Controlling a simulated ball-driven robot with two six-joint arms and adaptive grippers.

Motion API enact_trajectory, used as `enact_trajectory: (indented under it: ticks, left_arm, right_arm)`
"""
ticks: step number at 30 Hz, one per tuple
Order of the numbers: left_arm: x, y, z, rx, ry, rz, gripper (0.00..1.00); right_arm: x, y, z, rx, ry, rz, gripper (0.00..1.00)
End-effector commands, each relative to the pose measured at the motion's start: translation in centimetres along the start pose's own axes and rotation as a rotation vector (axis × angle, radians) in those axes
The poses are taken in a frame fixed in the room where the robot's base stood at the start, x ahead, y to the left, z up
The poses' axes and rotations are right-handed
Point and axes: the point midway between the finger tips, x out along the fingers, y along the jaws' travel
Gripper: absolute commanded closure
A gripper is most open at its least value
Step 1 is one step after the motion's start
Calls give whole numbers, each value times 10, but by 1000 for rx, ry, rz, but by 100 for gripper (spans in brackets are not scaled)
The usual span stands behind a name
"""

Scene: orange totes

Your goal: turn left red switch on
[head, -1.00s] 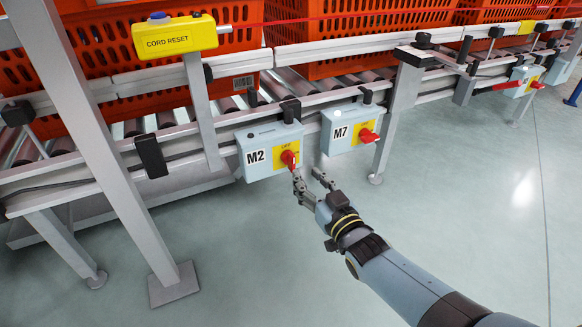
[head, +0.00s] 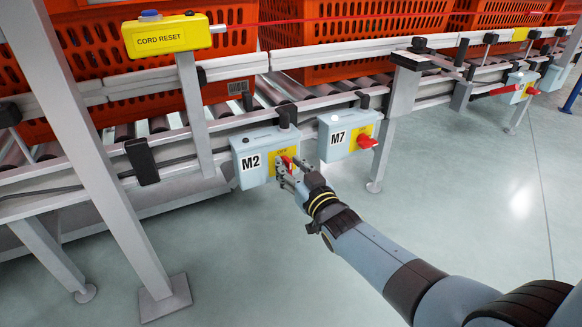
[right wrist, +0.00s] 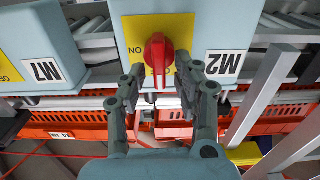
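The left red switch (head: 288,163) sits on a yellow plate on the front of the grey-blue M2 box (head: 252,158). In the right wrist view, which is upside down, the switch (right wrist: 159,55) stands upright in the picture, with the ON lettering to its left and other lettering partly hidden below. My right gripper (head: 289,174) is at the front of the M2 box. In the right wrist view its two fingers (right wrist: 167,73) are apart, one on each side of the switch handle's lower end, with gaps showing. My left gripper is not in view.
The M7 box (head: 347,136) with its own red switch (head: 367,141) is just right of the M2 box. A yellow cord reset box (head: 166,36) is at upper left. Orange totes (head: 355,35) stand on the conveyor behind. The floor in front is clear.

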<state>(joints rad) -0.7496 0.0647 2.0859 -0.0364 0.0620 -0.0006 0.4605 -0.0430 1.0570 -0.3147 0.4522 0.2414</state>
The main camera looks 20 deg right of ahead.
Motion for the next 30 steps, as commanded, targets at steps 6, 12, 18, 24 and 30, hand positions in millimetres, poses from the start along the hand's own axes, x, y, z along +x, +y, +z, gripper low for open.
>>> enact_trajectory:
  ticks: [6, 12, 18, 24, 30]
  left_arm:
    - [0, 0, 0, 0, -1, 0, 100]
    - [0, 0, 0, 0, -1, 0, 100]
    - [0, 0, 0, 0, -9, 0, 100]
    - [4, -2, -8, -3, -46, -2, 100]
    - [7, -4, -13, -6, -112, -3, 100]
  right_arm:
    - [0, 0, 0, 0, 0, 0, 99]
    - [0, 0, 0, 0, 0, 0, 100]
    - [0, 1, -1, 22, 0, 0, 100]
    - [1, 2, -2, 106, 1, 1, 100]
    - [1, 5, -2, 259, 1, 0, 100]
